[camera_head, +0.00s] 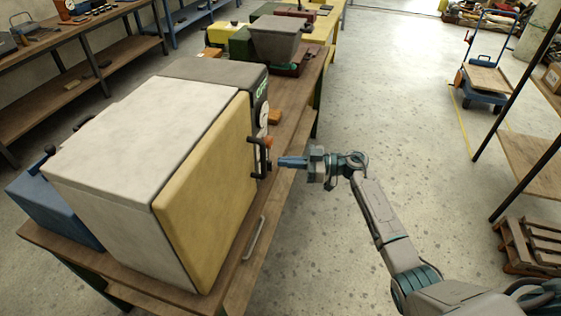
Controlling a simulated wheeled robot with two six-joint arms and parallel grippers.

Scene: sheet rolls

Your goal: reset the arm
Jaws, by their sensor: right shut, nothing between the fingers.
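My right gripper (281,161) is shut and empty. It is held out to the left, just right of the dark handle (257,158) on the yellow front of a large white machine (130,130). My right arm (385,217) comes in from the lower right. My left gripper is not in view.
The machine stands on a wooden workbench (240,285) with a grey bar handle (255,238) near its edge. A blue box (50,205) sits at left. A cart (487,80), a shelf (530,155) and pallets (530,245) stand at right. The floor between is clear.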

